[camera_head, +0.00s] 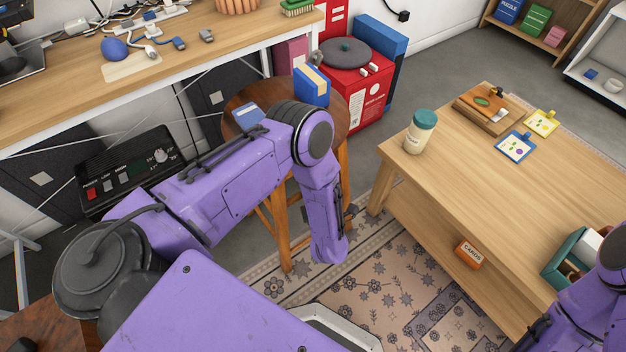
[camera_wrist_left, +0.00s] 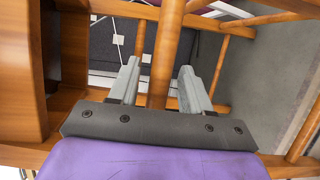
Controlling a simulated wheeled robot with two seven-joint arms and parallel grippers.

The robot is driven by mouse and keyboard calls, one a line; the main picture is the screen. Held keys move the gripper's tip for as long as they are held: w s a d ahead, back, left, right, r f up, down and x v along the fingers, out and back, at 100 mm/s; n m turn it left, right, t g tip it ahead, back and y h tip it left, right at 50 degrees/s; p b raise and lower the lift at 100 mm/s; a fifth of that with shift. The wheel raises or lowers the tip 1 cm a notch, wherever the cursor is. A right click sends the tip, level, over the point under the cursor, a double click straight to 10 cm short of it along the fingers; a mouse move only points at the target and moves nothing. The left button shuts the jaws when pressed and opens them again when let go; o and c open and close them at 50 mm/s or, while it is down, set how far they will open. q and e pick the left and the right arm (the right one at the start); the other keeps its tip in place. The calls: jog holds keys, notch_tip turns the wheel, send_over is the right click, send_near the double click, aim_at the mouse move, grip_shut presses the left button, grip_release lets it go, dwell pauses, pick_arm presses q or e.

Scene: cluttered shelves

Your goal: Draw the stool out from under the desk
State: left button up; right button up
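The wooden stool (camera_head: 236,108) has a round seat and stands beside the desk (camera_head: 215,45), its far left part close to the desk's edge. A leg (camera_head: 278,228) shows below my left arm, which covers much of the stool. In the left wrist view, the stool's wooden bars surround my left gripper (camera_wrist_left: 158,82). Its two grey fingers are apart, with an upright-looking wooden bar (camera_wrist_left: 168,40) between them and small gaps showing beside it. In the head view the left fingers are hidden. My right arm shows at the lower right, but its gripper is out of view.
On the seat are a blue-and-yellow box (camera_head: 311,86) and a blue item (camera_head: 248,116). A red cabinet (camera_head: 362,95) stands behind. A low table (camera_head: 480,170) with a jar (camera_head: 420,131) is at the right. A patterned rug (camera_head: 375,270) covers the floor between.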

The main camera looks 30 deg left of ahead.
pick_arm(q)
jog(key=p+v, duration=0.1)
jog(key=v, duration=0.9)
jog(key=shift+d+r, duration=0.15)
